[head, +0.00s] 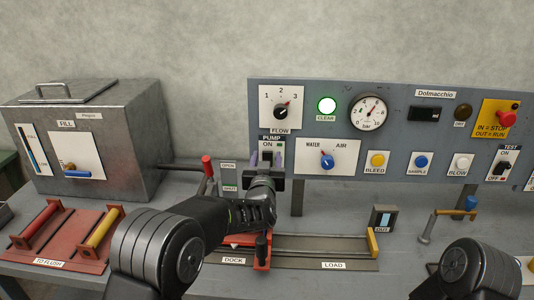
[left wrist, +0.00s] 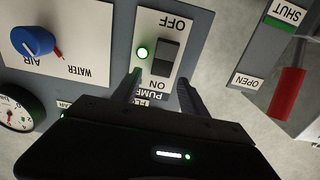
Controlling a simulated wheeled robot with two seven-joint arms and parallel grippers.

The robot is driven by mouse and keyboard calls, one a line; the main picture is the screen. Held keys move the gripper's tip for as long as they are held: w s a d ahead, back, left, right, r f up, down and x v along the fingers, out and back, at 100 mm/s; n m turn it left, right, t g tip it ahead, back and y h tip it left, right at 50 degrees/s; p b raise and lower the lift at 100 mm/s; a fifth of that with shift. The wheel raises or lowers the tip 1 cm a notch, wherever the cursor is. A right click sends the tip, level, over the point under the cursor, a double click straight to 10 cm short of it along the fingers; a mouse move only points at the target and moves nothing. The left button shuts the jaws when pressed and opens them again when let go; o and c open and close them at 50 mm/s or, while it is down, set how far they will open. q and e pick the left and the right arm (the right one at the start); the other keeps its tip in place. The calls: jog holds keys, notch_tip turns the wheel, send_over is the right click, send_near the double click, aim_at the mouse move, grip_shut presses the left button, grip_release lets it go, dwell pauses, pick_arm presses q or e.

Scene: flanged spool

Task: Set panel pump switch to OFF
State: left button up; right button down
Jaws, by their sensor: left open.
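The panel pump switch is a dark rocker (left wrist: 167,57) on a white plate marked PUMP, ON and OFF. In the left wrist view the plate appears upside down, with OFF at the top and ON nearer my gripper. A green lamp (left wrist: 142,52) beside the rocker is lit. I cannot tell for sure which way the rocker is tipped. My left gripper (left wrist: 160,84) is open and empty in front of the plate, its fingers apart near the ON end. In the head view my left gripper (head: 266,160) hides the rocker and the OFF label. My right gripper is out of view.
The WATER/AIR knob (head: 327,160) is just right of the pump plate, with the FLOW dial (head: 281,107) above. A red-tipped lever (head: 207,166) stands close on the left. The dock rail (head: 320,245) lies below on the bench.

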pick_arm(q)
jog(key=shift+w, duration=0.8)
jog(key=shift+c, duration=0.3)
grip_shut()
